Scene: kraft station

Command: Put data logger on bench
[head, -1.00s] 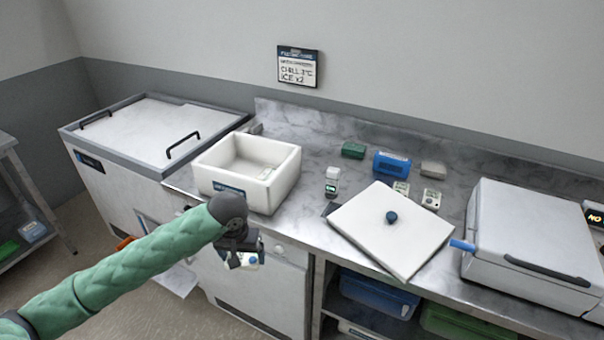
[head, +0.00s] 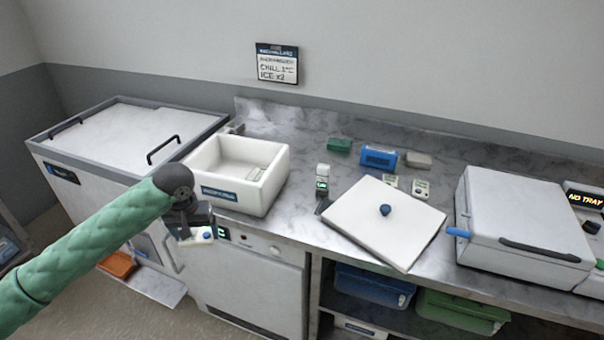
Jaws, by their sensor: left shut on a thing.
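My left gripper (head: 190,222) is shut on a small white device with a blue spot, which looks like the data logger (head: 203,236). The gripper hangs in front of the bench's front edge, below and left of the white box. The jaws partly hide the device. The bench (head: 300,215) is a grey marbled counter with a raised back edge. Two similar small pale devices lie on it, one (head: 390,181) behind the white lid and one (head: 421,189) to its right. My right gripper is not in view.
An open white box (head: 214,191) stands at the bench's left. A white lid with a blue knob (head: 365,232) lies mid-bench; a small upright device (head: 322,180) stands between them. A blue block (head: 378,157) and green block (head: 339,145) sit behind. A large lidded case (head: 520,220) fills the right.

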